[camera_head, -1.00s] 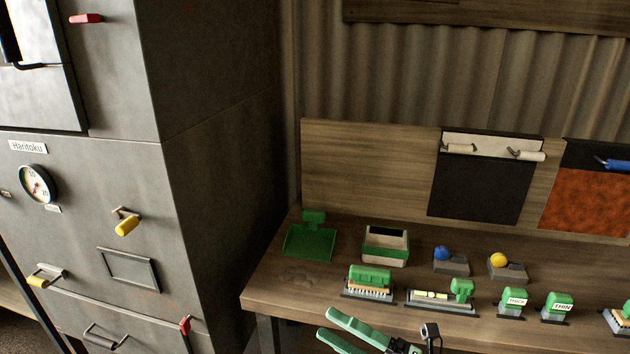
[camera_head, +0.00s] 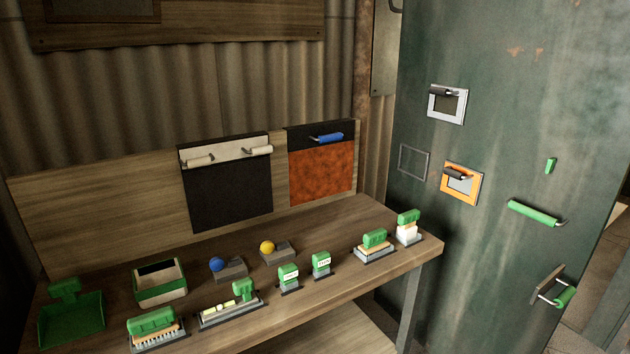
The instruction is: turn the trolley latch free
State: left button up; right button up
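I cannot make out a trolley or pick out its latch for sure in the head view. A tall dark green metal body (camera_head: 500,190) stands at the right. It carries a long green lever handle (camera_head: 533,212), a small green tab (camera_head: 550,165) and, lower down, a green grip on a metal bracket (camera_head: 565,296). Whether any of these is the trolley latch, I cannot tell. Neither of my grippers is in view.
A wooden bench (camera_head: 340,285) with several green-handled tools fills the left and middle. A black panel (camera_head: 228,195) and a rust-coloured panel (camera_head: 321,176) stand behind it. An orange-framed handle (camera_head: 461,184) and a white-framed handle (camera_head: 447,104) are on the green body.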

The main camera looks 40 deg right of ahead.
aim_at(551, 161)
jog(key=z, duration=2.55)
jog(key=i+j+u, duration=0.1)
jog(key=i, duration=0.5)
jog(key=i+j+u, duration=0.15)
jog(key=i, duration=0.4)
